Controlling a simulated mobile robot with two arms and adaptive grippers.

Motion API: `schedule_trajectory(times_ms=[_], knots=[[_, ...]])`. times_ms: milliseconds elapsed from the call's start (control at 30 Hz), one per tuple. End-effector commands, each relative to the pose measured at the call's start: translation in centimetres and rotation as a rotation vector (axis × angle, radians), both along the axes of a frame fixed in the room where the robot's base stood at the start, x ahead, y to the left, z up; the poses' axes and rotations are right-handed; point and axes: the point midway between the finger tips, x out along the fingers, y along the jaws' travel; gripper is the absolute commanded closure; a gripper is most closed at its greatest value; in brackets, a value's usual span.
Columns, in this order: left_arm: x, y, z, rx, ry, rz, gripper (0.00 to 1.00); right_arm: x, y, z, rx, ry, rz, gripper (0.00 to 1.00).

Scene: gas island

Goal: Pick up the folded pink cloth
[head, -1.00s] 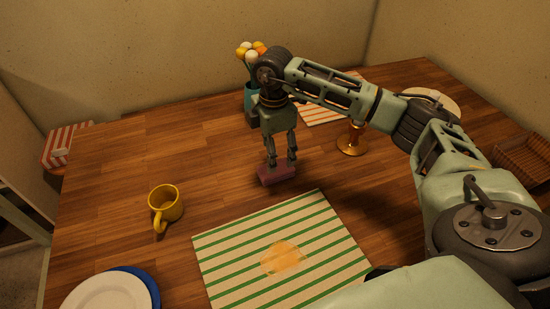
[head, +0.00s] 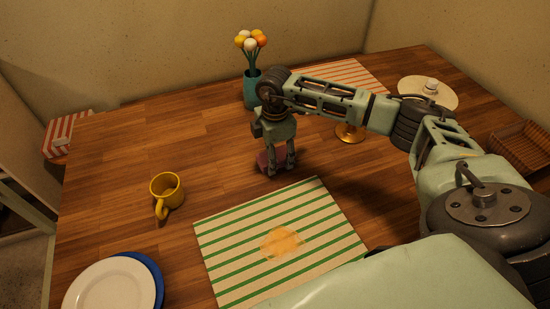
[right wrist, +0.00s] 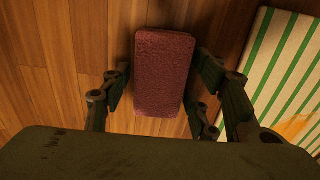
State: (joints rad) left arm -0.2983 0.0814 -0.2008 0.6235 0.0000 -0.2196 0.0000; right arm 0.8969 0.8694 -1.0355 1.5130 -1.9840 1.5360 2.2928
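The folded pink cloth (right wrist: 163,72) is a dark pink block lying on the wooden table, seen whole in the right wrist view. In the head view the cloth (head: 264,162) is partly hidden behind my right gripper's fingers. My right gripper (head: 279,170) points down over it. In the right wrist view its fingers stand on either side of the cloth, with a gap on each side, so it is open and empty. My left gripper is not in view.
A striped placemat (head: 225,270) with an orange stain lies in front of the cloth. A flower vase (head: 251,90) and a brass stand (head: 349,134) are behind. Bare table lies left of the cloth.

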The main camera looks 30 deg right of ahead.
Motion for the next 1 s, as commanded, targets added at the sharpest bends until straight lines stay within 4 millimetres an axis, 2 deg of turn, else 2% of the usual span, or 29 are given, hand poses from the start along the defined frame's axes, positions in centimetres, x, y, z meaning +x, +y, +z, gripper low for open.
schedule_trajectory(times_ms=[33, 367, 633, 767, 867, 1000], knots=[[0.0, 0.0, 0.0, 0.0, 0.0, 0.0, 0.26, 0.0, 0.0, 0.0, 0.0, 0.0, 0.0, 0.53], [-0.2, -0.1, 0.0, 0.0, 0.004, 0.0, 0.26, 0.0, 0.0, 0.0, 0.0, 0.0, 0.0, 0.82], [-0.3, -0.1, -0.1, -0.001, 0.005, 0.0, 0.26, 0.0, 0.0, 0.2, 0.0, -0.001, 0.0, 0.83], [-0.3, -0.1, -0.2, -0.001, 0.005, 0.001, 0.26, 0.1, 0.0, 0.8, 0.0, -0.002, 0.0, 0.83], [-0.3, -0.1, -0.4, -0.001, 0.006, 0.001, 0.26, 0.1, 0.0, 1.9, 0.0, -0.003, 0.0, 0.83], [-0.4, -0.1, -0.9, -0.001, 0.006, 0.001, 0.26, 0.2, 0.0, 4.3, 0.0, -0.006, 0.001, 0.83]])
